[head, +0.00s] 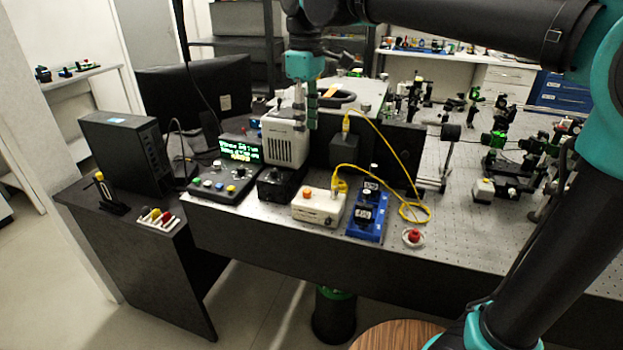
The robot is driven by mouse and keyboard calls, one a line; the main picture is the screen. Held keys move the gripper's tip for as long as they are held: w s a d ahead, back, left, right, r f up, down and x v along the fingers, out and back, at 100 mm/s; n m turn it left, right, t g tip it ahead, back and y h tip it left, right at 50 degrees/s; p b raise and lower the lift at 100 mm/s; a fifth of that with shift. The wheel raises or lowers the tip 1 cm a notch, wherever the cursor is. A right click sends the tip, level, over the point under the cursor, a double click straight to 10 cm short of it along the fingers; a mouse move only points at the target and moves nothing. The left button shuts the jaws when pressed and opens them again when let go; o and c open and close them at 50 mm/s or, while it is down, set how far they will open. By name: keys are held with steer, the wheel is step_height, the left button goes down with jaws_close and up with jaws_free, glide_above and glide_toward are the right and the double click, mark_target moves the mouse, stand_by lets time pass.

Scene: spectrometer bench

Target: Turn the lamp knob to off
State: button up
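My gripper (305,122) hangs from my arm at the upper middle, pointing down. It is in front of the upper right part of a white vented housing (278,146), and seems to hold nothing. Its fingers are close together in the picture, and I cannot tell how far apart they are. A small black box (267,190) sits at the table's front edge below the housing. A dark round shape on its front (275,178) looks like the lamp knob. My gripper is above it and clear of it. The knob's setting is too small to read.
Left of the black box is a control unit (222,187) with a lit green display. To the right are a cream box (318,207) with an orange button, a yellow cable (406,165), a blue base (368,228) and a red button (414,236). A dark monitor (190,92) stands behind.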

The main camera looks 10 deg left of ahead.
mark_target(307, 191)
step_height(307, 191, down, 17)
steer(key=shift+f, duration=0.1)
stand_by(0.5)
jaws_close()
